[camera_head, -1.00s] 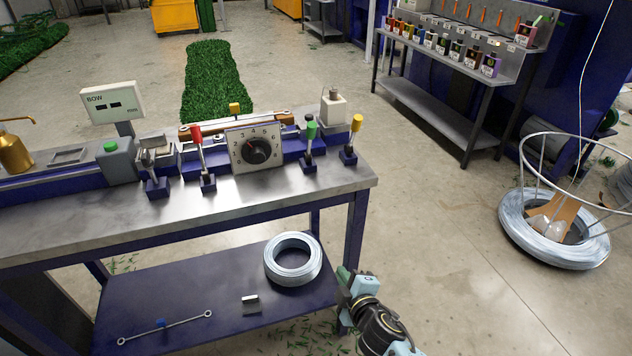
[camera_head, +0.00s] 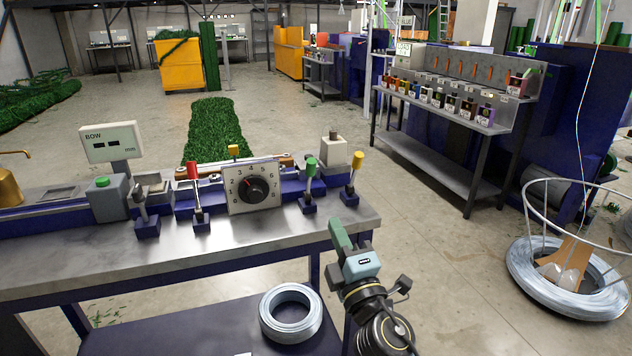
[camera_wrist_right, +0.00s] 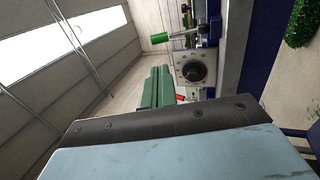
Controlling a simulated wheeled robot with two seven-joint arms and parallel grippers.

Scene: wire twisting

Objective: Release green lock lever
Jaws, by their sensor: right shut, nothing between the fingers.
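The green lock lever (camera_head: 311,168) stands upright on the bench (camera_head: 240,237), just right of the numbered dial (camera_head: 253,184). In the right wrist view the green lever handle (camera_wrist_right: 181,36) lies sideways above the dial (camera_wrist_right: 194,69). My right gripper (camera_head: 340,234) has green fingers, is shut and empty, and is in front of the bench's right part, below and right of the lever and apart from it. Its shut fingers also show in the wrist view (camera_wrist_right: 157,86). My left gripper is in neither view.
A red lever (camera_head: 195,174) and a yellow lever (camera_head: 355,172) stand either side of the dial and green lever. A display box marked BOW (camera_head: 110,142) is at the left. A wire coil (camera_head: 290,311) lies on the lower shelf. Open floor is right of the bench.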

